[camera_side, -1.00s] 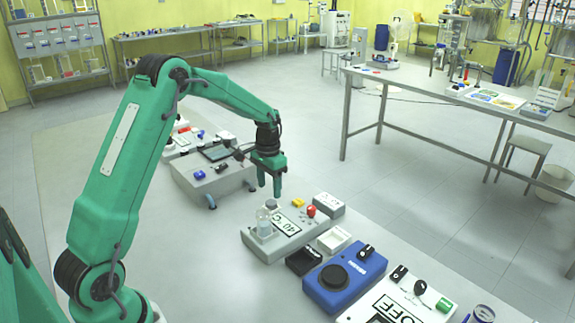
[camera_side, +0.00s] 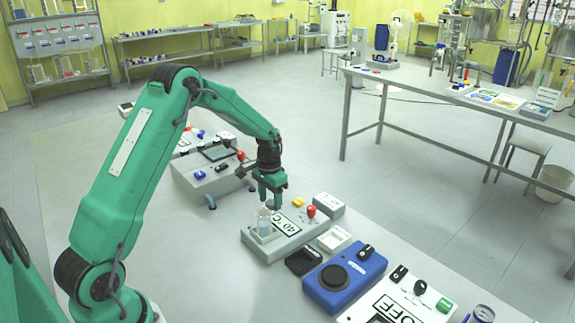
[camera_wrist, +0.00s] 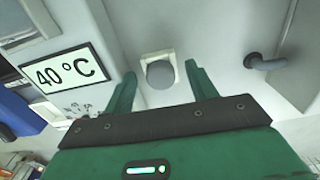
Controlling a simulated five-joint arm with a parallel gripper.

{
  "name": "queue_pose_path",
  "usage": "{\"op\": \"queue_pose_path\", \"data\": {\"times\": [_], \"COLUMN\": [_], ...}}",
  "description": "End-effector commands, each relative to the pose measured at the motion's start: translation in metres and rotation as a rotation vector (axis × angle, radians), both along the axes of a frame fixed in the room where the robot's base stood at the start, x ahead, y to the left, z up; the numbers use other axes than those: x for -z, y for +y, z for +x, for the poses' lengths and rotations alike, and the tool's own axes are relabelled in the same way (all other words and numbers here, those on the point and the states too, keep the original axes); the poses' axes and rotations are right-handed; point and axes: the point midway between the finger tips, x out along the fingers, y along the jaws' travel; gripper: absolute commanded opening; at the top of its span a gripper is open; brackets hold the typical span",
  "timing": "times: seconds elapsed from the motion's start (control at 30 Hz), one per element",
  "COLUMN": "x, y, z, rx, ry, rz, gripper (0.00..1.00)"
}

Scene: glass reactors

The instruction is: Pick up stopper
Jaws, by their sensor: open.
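The stopper (camera_wrist: 160,75) shows in the wrist view as a grey round top seen from above, between my two fingertips. A pale square frame surrounds it in that view. In the side view my gripper (camera_side: 270,206) is just above a small clear glass vessel (camera_side: 265,224), which stands at the left end of the grey unit (camera_side: 268,248) with a 40 °C display. The fingers hide the stopper there. In the wrist view my gripper (camera_wrist: 160,71) is open, with gaps on both sides of the stopper.
A red knob (camera_side: 311,211) and a yellow part (camera_side: 298,202) are on the 40 °C side of the bench. A blue unit (camera_side: 345,278) stands to the right, and a grey box (camera_side: 213,183) behind to the left. The bench at front left is clear.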

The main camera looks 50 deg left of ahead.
Motion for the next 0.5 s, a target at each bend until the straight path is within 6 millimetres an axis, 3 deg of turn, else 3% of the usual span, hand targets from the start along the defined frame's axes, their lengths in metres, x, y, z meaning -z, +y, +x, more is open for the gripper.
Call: {"op": "queue_pose_path", "data": {"times": [0.3,0.5], "x": [-0.0002,-0.0003], "y": [0.0000,0.0000], "z": [-0.0001,0.0000], "rx": [0.000,0.000], "ry": [0.000,0.000], "rz": [0.000,0.000], "gripper": [0.55,0.16]}}
